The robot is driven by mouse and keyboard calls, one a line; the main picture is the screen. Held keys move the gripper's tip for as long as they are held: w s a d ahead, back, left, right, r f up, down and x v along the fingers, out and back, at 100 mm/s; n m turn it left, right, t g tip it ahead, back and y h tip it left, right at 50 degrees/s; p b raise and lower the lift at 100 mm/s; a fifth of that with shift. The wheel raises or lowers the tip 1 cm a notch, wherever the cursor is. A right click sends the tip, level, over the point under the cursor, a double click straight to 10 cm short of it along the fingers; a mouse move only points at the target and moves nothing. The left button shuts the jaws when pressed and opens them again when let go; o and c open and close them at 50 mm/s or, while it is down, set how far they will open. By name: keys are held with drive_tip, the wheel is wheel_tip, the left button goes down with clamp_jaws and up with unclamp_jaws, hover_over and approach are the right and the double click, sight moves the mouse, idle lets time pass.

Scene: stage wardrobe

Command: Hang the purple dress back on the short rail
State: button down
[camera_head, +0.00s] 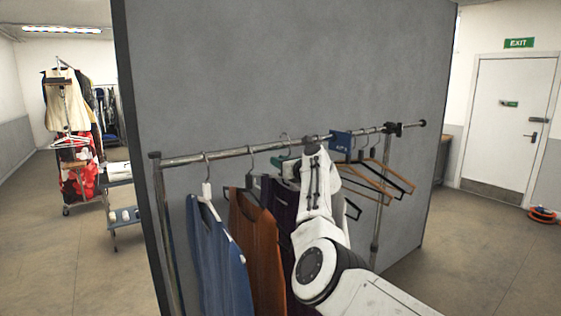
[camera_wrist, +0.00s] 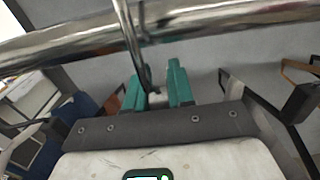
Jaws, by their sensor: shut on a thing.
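The short rail (camera_head: 232,154) is a metal bar running in front of the grey partition, and it also crosses the top of the wrist view (camera_wrist: 70,40). The dark purple dress (camera_head: 281,208) hangs below the rail, right of a rust-brown garment, partly hidden by my arm. My gripper (camera_head: 284,163) is at the rail, with its teal fingers (camera_wrist: 160,88) shut on the neck of a hanger hook (camera_wrist: 133,40). The hook rises in front of the rail and its top is out of the wrist view. I cannot tell whether its tip rests on the rail.
A blue garment (camera_head: 216,252) and the rust-brown garment (camera_head: 254,232) hang to the left. A blue tag (camera_head: 341,142) and several empty hangers (camera_head: 375,178) are on the rail to the right. The grey partition (camera_head: 280,70) stands close behind. A clothes rack and trolley are far left.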

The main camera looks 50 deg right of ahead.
drive_tip(key=shift+f, duration=0.2)
drive_tip(key=shift+f, duration=0.35)
drive_tip(key=shift+f, duration=0.3)
drive_tip(key=c, duration=1.2)
unclamp_jaws()
drive_tip(key=o, duration=0.3)
drive_tip(key=shift+f, duration=0.1)
drive_tip(key=shift+s, duration=0.1)
drive_tip(key=shift+b+v, duration=1.5)
drive_tip(key=shift+v, duration=3.85)
